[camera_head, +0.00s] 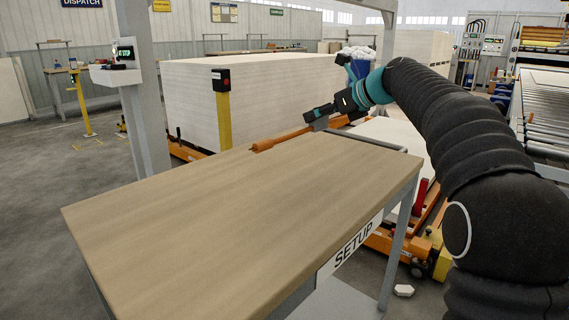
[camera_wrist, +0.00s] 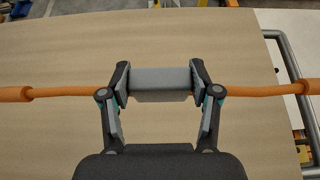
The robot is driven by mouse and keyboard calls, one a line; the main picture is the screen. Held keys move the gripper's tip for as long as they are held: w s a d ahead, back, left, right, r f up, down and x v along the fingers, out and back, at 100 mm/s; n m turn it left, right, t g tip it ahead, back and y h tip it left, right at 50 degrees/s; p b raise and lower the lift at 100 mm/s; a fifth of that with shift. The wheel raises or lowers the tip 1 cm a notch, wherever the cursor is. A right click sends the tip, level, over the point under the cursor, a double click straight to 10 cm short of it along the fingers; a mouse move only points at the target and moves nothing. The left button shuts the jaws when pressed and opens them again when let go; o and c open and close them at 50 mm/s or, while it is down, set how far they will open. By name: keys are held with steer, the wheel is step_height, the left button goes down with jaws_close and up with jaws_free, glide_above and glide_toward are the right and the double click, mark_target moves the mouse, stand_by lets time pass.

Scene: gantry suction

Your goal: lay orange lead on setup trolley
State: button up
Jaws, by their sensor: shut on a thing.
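The setup trolley (camera_head: 220,205) has a wood-look top and a SETUP label on its front side. Its top also fills much of the wrist view (camera_wrist: 60,130). My gripper (camera_head: 322,118) is over the far right part of the trolley top. The orange lead (camera_head: 283,140) runs out from my gripper to the left, with a thicker end. In the wrist view, my gripper (camera_wrist: 161,85) is shut on the lead (camera_wrist: 62,91), which sticks out on both sides. I cannot tell whether the lead touches the top.
A grey handle bar (camera_head: 365,139) runs along the trolley's far right edge. A large pale stack (camera_head: 275,95) and a yellow post (camera_head: 223,120) stand behind the trolley. A grey upright (camera_head: 145,125) rises at the far left. The near trolley top is bare.

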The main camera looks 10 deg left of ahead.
steer(key=s+a+f, duration=0.1)
steer(key=s+a, duration=0.1)
steer(key=s+a+f+b, duration=0.1)
steer(key=s+a+f, duration=0.1)
steer(key=s+a+f+b, duration=0.1)
steer(key=a+f, duration=0.1)
steer(key=a, duration=0.1)
steer(key=shift+s+a+f, duration=0.1)
steer(key=shift+s+f, duration=0.15)
steer(key=shift+s, duration=0.15)
steer(key=shift+f+b, duration=0.65)
steer(key=shift+f, duration=1.3)
steer(key=shift+f, duration=0.2)
steer(key=o, duration=1.3)
steer(key=shift+s+r, duration=0.1)
steer(key=shift+r, duration=0.2)
steer(key=v, duration=1.1)
steer(key=shift+s+d+p, duration=0.15)
steer(key=shift+d+p, duration=0.2)
